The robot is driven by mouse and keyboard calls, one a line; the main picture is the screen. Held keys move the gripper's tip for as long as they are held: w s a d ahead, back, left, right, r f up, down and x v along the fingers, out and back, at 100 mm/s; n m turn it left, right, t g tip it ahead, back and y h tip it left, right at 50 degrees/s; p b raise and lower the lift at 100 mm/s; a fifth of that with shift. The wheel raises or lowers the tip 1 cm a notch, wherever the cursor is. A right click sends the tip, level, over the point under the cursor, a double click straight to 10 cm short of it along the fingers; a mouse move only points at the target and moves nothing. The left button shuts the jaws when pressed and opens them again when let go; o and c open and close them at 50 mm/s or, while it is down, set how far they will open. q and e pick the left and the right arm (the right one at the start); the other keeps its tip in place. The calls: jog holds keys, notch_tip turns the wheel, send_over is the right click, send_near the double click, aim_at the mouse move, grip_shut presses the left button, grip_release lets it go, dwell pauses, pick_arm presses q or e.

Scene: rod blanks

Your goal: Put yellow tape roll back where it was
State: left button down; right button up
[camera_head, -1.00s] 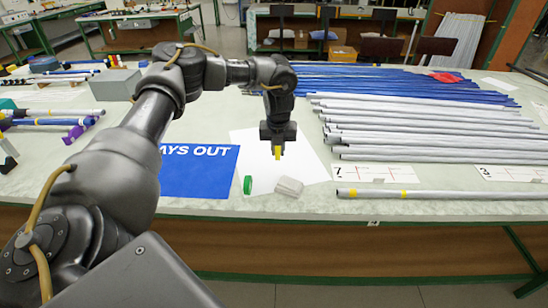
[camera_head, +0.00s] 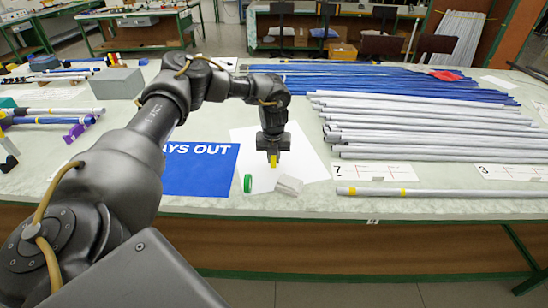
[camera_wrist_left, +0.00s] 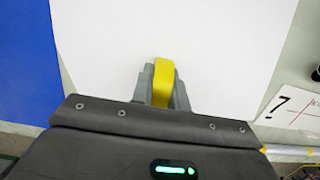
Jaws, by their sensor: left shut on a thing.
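The yellow tape roll (camera_head: 273,161) is between the fingers of my left gripper (camera_head: 273,154), which points down over a white paper sheet (camera_head: 302,152). In the left wrist view the roll (camera_wrist_left: 162,84) stands on edge between the grey fingertips (camera_wrist_left: 160,85), with white paper behind it. My left gripper is shut on it. I cannot tell whether the roll touches the paper. A green tape roll (camera_head: 248,183) and a pale grey block (camera_head: 289,185) lie close by, at the paper's near edge. My right gripper is not in view.
A blue sheet lettered "AYS OUT" (camera_head: 205,175) lies left of the paper. Grey rods (camera_head: 420,125) and blue rods (camera_head: 400,85) lie to the right, with a single grey rod (camera_head: 450,193) near the front edge. A grey box (camera_head: 117,83) stands at the left.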

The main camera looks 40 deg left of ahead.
pick_arm(q)
jog(key=shift+f, duration=0.2)
jog(key=c, duration=1.4)
grip_release()
jog(key=shift+o, duration=0.2)
jog(key=shift+r, duration=0.1)
jog(key=r, duration=0.3)
jog(key=s+r, duration=0.1)
jog(key=r, duration=0.3)
jog(key=d+r, duration=0.1)
jog(key=r, duration=0.3)
jog(key=shift+s+r+b, duration=0.15)
jog(key=shift+s+b, duration=0.05)
jog(key=shift+b, duration=0.2)
jog(key=shift+r, duration=0.4)
jog(key=shift+d, duration=0.1)
